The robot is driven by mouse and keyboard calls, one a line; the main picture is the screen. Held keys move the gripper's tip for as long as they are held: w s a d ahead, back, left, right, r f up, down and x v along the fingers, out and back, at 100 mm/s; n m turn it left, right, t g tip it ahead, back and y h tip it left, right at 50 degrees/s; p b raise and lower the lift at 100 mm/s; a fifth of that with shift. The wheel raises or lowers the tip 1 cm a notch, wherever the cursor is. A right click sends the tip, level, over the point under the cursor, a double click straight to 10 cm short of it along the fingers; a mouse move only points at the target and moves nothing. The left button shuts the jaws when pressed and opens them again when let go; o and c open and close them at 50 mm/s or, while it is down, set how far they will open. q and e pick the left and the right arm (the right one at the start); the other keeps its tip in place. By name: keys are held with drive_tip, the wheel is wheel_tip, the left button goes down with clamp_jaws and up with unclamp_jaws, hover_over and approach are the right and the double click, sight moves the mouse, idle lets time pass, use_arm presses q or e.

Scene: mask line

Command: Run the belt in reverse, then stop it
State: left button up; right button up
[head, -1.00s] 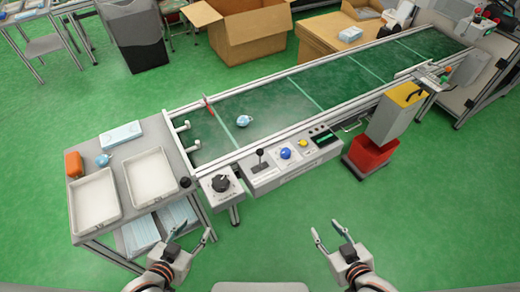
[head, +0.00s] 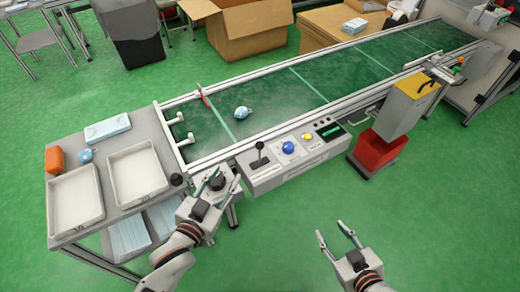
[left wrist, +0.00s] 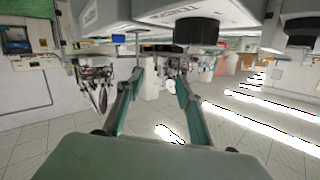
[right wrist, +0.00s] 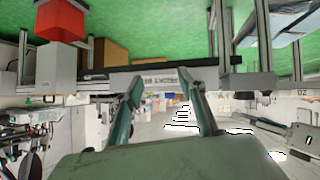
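The belt (head: 270,86) is dark green with pale cross lines. A light blue item (head: 243,113) lies on it near its left end. The control panel (head: 297,156) on the belt's near side carries a black lever (head: 259,147), a blue button (head: 288,147), a yellow button (head: 308,137) and a dark display (head: 329,131). A black rotary knob (head: 217,182) sits on a box left of the panel. My left gripper (head: 227,180) is open at this knob, partly covering it; contact cannot be told. My right gripper (head: 336,236) is open and empty over the floor.
A side table (head: 125,205) at left holds two white trays, an orange item (head: 55,159) and a blue pack (head: 107,129). A yellow-topped grey post (head: 415,95) and red bin (head: 377,151) stand right of the panel. The floor in front is clear.

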sight(258, 149)
use_arm(q)
drive_tip(key=w+d+b, duration=0.1)
drive_tip(key=d, duration=0.1)
drive_tip(key=w+d+m+t+h+b, duration=0.1)
drive_tip(key=w+d, duration=0.1)
drive_tip(key=w+d+h+b, duration=0.1)
drive_tip(key=d+b, duration=0.1)
drive_tip(key=shift+w+d+r, duration=0.25)
drive_tip(key=shift+d+r, duration=0.15)
drive_tip(key=shift+w+d+r, duration=0.15)
drive_tip(key=shift+w, duration=0.15)
drive_tip(key=b+x, duration=0.1)
drive_tip(key=x, duration=0.5)
drive_tip(key=shift+w+d+r, duration=0.1)
drive_tip(key=shift+w+d, duration=0.15)
drive_tip(key=shift+w, duration=0.15)
drive_tip(key=c, duration=0.9)
clamp_jaws()
use_arm(e)
drive_tip(key=shift+g, duration=0.3)
drive_tip(key=f, duration=0.2)
drive_tip(key=s+f, duration=0.1)
drive_tip(key=f, duration=0.2)
drive_tip(key=shift+s+a, duration=0.1)
drive_tip(key=shift+s, duration=0.1)
